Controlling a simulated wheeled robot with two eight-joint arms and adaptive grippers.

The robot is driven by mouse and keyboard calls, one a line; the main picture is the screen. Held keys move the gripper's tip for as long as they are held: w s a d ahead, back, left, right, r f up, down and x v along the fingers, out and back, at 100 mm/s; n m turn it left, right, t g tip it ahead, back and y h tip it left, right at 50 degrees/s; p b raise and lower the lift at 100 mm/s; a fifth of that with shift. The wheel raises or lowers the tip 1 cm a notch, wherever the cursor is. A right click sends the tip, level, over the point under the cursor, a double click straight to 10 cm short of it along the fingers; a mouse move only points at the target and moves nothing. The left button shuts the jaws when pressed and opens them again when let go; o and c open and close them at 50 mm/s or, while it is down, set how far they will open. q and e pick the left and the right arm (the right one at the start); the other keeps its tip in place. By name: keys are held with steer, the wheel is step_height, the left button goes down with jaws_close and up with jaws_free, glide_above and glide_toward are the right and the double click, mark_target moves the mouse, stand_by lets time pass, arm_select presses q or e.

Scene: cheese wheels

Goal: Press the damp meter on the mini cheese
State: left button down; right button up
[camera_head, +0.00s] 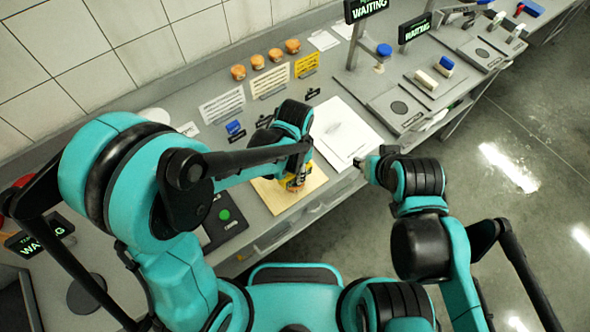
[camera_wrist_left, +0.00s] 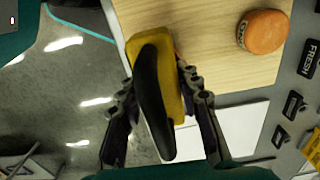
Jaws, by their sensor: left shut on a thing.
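The yellow and black damp meter (camera_wrist_left: 153,88) is between the fingers of my left gripper (camera_wrist_left: 160,84), which is shut on it. In the head view my left gripper (camera_head: 296,178) is over the wooden board (camera_head: 265,198), with some yellow of the meter (camera_head: 290,184) showing. The orange mini cheese (camera_wrist_left: 263,32) lies on the board (camera_wrist_left: 205,35) in the left wrist view, apart from the meter. The arm and gripper hide it in the head view. My right gripper (camera_head: 372,166) is beyond the counter's front edge, too small to tell its opening.
Several orange cheeses (camera_head: 257,62) stand along the back of the counter, behind label cards (camera_head: 222,105). A white sheet (camera_head: 343,130) lies right of the board. A blue block (camera_head: 234,127) is behind my left arm. Stations with WAITING signs (camera_head: 415,28) stand to the right.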

arm_select(q)
steer(key=shift+s, duration=0.1)
steer(key=shift+r+p, duration=0.65)
step_height(320, 180, up, 7)
steer(key=p, duration=0.5)
steer(key=shift+f, duration=0.2)
steer(key=shift+d, duration=0.1)
